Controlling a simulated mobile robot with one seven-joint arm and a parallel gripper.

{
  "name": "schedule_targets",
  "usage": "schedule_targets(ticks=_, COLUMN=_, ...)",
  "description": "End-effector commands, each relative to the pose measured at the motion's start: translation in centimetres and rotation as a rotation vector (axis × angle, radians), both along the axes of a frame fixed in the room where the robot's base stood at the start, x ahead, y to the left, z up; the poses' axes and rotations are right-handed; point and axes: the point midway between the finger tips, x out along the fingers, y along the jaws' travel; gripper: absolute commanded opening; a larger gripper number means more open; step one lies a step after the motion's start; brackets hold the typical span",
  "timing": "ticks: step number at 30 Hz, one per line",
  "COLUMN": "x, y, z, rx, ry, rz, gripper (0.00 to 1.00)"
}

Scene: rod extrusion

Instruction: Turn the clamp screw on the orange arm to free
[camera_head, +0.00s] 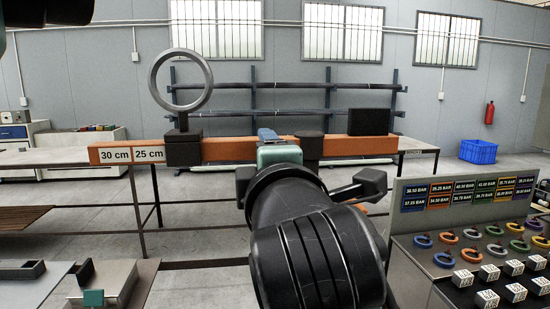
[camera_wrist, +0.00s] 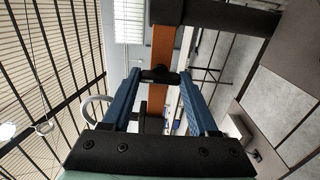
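The orange arm (camera_head: 230,149) is a long horizontal bar with "30 cm" and "25 cm" labels at its left end. It also shows in the wrist view (camera_wrist: 162,48). A black clamp screw with a crosswise handle (camera_wrist: 160,75) stands in front of the bar in the wrist view. My gripper (camera_wrist: 160,78) has its two blue fingers spread wide, one on each side of the handle. The handle nearly fills the gap; I cannot tell whether the fingers touch it. In the head view my gripper (camera_head: 267,136) is at the bar's middle, and my wrist hides the screw.
A grey ring (camera_head: 180,82) stands on a black block (camera_head: 184,148) on the bar, left of my gripper. A black plate (camera_head: 369,122) stands on the right. A console (camera_head: 425,250) with coloured rings and labelled cubes is at the right. A metal box (camera_head: 100,285) is at lower left.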

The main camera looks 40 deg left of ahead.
Motion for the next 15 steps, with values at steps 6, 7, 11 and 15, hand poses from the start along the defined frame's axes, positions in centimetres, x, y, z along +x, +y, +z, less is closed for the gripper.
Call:
schedule_targets(ticks=6, x=-0.02, y=0.03, z=-0.07, rx=-0.002, ry=0.001, rz=0.001, gripper=0.9)
schedule_targets(ticks=7, x=-0.02, y=0.03, z=-0.06, rx=-0.001, ry=0.0, rz=0.001, gripper=0.9)
schedule_targets(ticks=11, x=-0.02, y=0.02, z=-0.04, rx=-0.001, ry=0.001, rz=0.0, gripper=0.9)
schedule_targets(ticks=15, x=-0.17, y=-0.23, z=-0.04, rx=0.001, ry=-0.001, rz=0.0, gripper=0.9)
